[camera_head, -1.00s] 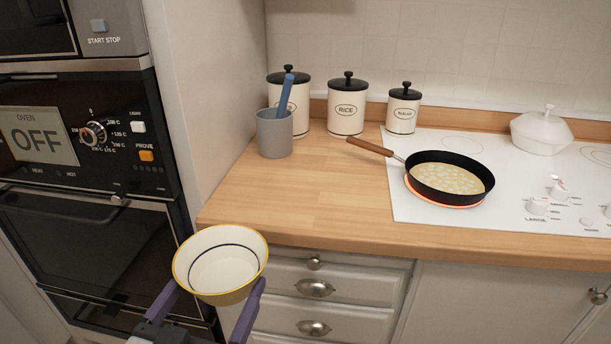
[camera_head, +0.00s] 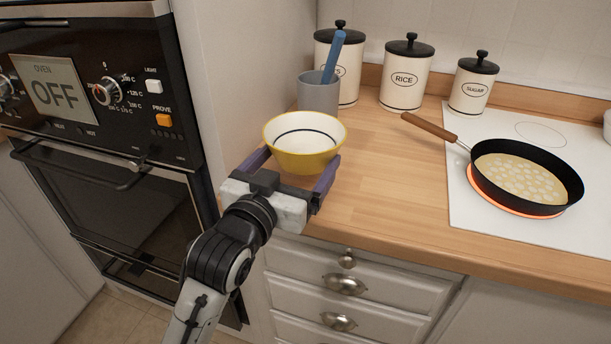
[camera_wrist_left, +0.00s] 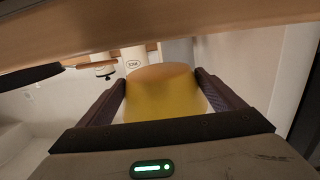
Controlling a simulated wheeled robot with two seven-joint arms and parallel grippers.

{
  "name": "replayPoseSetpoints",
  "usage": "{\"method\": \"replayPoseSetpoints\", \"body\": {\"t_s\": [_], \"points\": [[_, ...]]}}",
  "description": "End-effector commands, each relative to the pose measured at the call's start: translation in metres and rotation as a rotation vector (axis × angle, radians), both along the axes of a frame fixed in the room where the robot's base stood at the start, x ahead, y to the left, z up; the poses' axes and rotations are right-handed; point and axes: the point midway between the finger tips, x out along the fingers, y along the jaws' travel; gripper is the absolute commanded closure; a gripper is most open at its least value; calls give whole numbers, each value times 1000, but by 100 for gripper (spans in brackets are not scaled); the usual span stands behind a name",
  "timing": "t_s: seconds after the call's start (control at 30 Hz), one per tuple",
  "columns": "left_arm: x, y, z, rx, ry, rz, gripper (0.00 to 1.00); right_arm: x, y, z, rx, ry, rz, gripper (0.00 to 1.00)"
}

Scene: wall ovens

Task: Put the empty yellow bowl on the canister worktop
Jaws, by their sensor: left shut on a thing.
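The yellow bowl (camera_head: 305,160) has a white inside with a dark ring and is empty and upright. My left gripper (camera_head: 296,168) is shut on it, one purple finger on each side. The bowl is over the left part of the wooden worktop (camera_head: 385,165), in front of the grey pot; I cannot tell whether it touches the wood. In the left wrist view the bowl (camera_wrist_left: 160,95) shows between the fingers. The canisters stand at the back: a rice canister (camera_head: 405,78), a sugar canister (camera_head: 472,85) and one partly hidden. My right gripper is not in view.
A grey pot (camera_head: 318,96) with a blue-handled tool stands just behind the bowl. A pan (camera_head: 525,175) of food sits on a glowing hob ring, its wooden handle (camera_head: 430,128) reaching over the worktop. The oven (camera_head: 100,100) and a side wall are left. Bare wood lies right of the bowl.

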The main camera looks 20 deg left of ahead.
Motion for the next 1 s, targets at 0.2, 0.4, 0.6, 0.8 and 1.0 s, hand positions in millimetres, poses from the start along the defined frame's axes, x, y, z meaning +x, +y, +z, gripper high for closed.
{"method": "replayPoseSetpoints", "body": {"t_s": [0.2,0.4,0.6,0.8,1.0], "points": [[0,1,-27,1,0,1,54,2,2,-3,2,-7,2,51],[0,1,-42,1,-5,1,54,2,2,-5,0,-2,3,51],[0,1,-41,1,-5,1,54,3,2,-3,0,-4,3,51],[0,0,-46,1,-1,1,3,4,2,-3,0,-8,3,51],[0,0,-46,0,-1,1,0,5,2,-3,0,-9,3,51]]}}
